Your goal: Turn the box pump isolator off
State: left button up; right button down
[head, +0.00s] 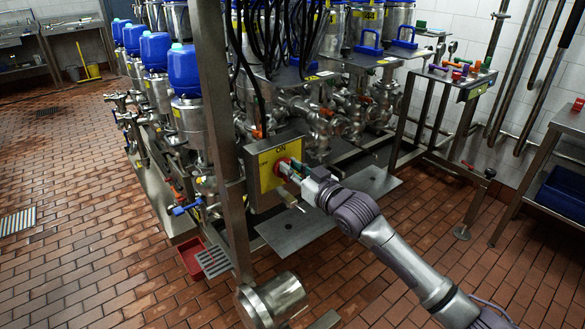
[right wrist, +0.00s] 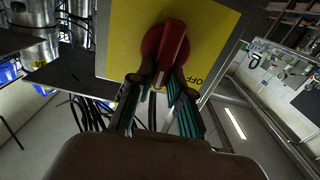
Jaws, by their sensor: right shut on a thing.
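The isolator is a yellow plate (head: 266,181) on a box fixed to the steel frame, with "ON" printed at its top in the head view. Its red rotary knob (head: 283,166) is mostly covered by my right gripper (head: 294,172). In the right wrist view the yellow plate (right wrist: 120,45) fills the upper middle, with "OFF" readable near its lower right. There the red knob (right wrist: 172,45) has a raised bar handle, slightly tilted. My right gripper (right wrist: 166,88) is shut on the handle's near end, one finger on each side. My left gripper is not in view.
A steel post (head: 222,120) stands just left of the isolator. A grey metal plate (head: 300,228) lies low below the box. Blue-topped pumps (head: 184,70) and pipework crowd behind. A steel cylinder (head: 273,300) is at the front. Tiled floor is open at left.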

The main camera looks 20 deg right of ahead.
jog(key=shift+n, duration=0.3)
jog(key=n+p, duration=0.1)
jog(key=n, duration=0.4)
jog(key=a+f+n+p, duration=0.1)
jog(key=n+p, duration=0.1)
jog(key=n, duration=0.4)
jog(key=a+f+n+p, duration=0.1)
jog(key=n, duration=0.5)
jog(key=shift+s+p, duration=0.35)
jog(key=shift+p, duration=0.05)
jog(key=shift+f+n, duration=0.1)
jog(key=shift+n, duration=0.2)
jog(key=c, duration=1.1)
grip_release()
jog(key=shift+d, duration=0.1)
jog(key=v, duration=1.2)
